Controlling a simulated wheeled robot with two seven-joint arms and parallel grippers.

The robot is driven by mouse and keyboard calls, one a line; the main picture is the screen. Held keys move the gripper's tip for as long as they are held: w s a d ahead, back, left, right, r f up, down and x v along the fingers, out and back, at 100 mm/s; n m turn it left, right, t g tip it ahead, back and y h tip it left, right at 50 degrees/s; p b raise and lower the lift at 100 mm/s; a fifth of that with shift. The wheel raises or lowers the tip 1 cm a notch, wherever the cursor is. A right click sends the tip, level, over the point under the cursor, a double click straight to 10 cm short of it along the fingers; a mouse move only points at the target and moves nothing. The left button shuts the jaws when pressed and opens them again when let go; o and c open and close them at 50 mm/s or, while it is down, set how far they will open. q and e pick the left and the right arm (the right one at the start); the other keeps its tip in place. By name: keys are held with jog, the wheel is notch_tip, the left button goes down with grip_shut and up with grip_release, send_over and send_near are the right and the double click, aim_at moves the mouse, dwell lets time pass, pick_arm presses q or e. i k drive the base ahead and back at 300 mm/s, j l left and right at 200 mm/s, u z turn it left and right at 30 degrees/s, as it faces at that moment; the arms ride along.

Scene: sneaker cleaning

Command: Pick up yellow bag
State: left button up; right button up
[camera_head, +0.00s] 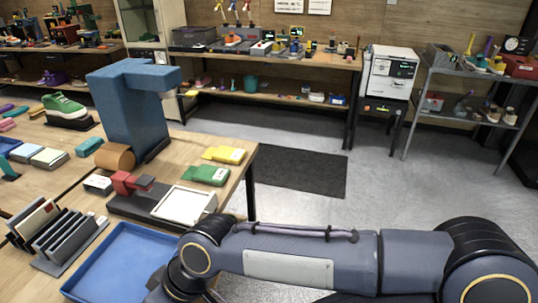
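A small yellow bag (225,154) lies flat near the right edge of the wooden table (190,142). A green bag (206,175) lies just in front of it, toward me. My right arm reaches in from the right across the bottom of the view. Its wrist is above the right side of a blue tray, well in front of the yellow bag and apart from it. The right gripper's fingers do not show. My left arm and gripper do not show either.
A blue machine (133,108) stands left of the yellow bag. A white framed panel (184,205), a rack of dark plates (62,235) and the blue tray (115,262) are nearer me. A green sneaker (64,106) stands far left. Open floor lies right of the table.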

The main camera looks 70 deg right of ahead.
aim_at(234, 156)
jog(key=k+z, duration=0.1)
jog(key=z, duration=0.85)
jog(key=k+l+z, duration=0.1)
jog(key=z, duration=0.4)
jog(key=l+z, duration=0.1)
jog(key=z, duration=0.4)
jog(key=i+u, duration=0.1)
jog(key=u, duration=0.3)
jog(key=l+u, duration=0.15)
jog(key=u, duration=0.25)
jog(key=i+l+u, duration=0.1)
jog(key=u, duration=0.3)
jog(key=i+l+u, duration=0.15)
jog(key=l, duration=0.25)
jog(key=i+l+u, duration=0.15)
jog(key=l, duration=0.25)
jog(key=i+l+u, duration=0.2)
jog(key=l, duration=0.2)
jog(key=l+u, duration=0.15)
jog(key=l, duration=0.25)
jog(key=i+l, duration=0.1)
jog(key=l, duration=0.65)
